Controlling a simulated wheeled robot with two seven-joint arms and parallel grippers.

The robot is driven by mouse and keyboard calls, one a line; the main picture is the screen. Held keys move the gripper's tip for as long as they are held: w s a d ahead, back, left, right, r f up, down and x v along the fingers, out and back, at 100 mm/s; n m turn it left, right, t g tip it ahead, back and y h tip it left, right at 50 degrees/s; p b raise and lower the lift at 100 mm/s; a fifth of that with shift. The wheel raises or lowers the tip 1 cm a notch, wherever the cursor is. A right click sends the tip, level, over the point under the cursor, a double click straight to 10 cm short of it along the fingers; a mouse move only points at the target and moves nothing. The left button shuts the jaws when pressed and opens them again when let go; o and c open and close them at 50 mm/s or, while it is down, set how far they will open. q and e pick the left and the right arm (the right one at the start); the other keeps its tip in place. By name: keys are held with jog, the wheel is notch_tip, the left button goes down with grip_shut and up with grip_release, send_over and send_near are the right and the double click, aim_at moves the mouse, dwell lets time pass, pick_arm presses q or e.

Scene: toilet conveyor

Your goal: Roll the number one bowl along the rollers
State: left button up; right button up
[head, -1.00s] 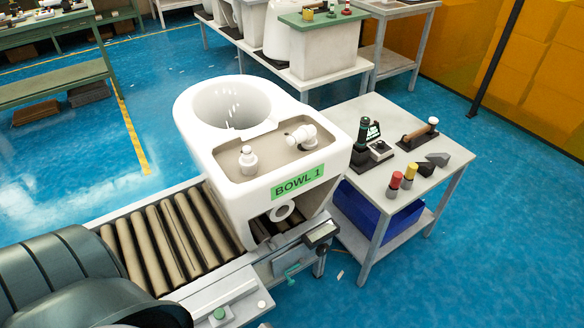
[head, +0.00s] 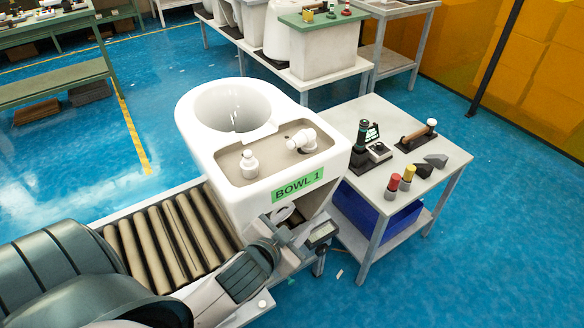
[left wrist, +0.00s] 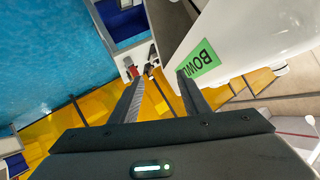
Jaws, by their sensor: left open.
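The white toilet bowl (head: 228,168) with a green "BOWL 1" label (head: 297,185) stands upright at the far right end of the roller conveyor (head: 165,248). My left gripper (head: 290,224) is at the bowl's lower front, just below the label, and hides part of its outlet. In the left wrist view the gripper's two fingers (left wrist: 160,88) are apart with nothing between them. One finger is close beside the bowl wall (left wrist: 225,28) and its label (left wrist: 197,60); I cannot tell whether it touches. My right gripper is not in view.
A grey table (head: 410,135) with tools and red and yellow capped items stands close right of the bowl, with a blue bin (head: 375,212) beneath. A small display box (head: 322,232) sits by the conveyor end. Bare rollers lie left of the bowl.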

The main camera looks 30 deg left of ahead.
pick_arm(q)
jog(key=w+d+r+m+t+h, duration=0.2)
jog(key=w+r+m+t+h, duration=0.15)
jog(key=r, duration=0.75)
jog(key=w+d+r+m+t+h, duration=0.25)
jog(key=w+r+m+t, duration=0.25)
jog(key=r, duration=0.7)
jog(key=s+d+r+m+g+h, duration=0.35)
jog(key=d+m+g+h, duration=0.35)
jog(key=m, duration=0.5)
jog(key=s+d+r+m+g+h, duration=0.3)
jog(key=d+r+m+g+h, duration=0.3)
jog(key=m+h, duration=0.4)
jog(key=a+f+m+g+y, duration=0.5)
jog(key=a+f+m+y, duration=0.3)
jog(key=a+f+y, duration=0.25)
jog(key=w+a+n+y, duration=0.2)
jog(key=a+y, duration=0.7)
jog(key=a, duration=0.9)
jog(key=shift+w+t, duration=0.2)
jog(key=shift+t, duration=0.15)
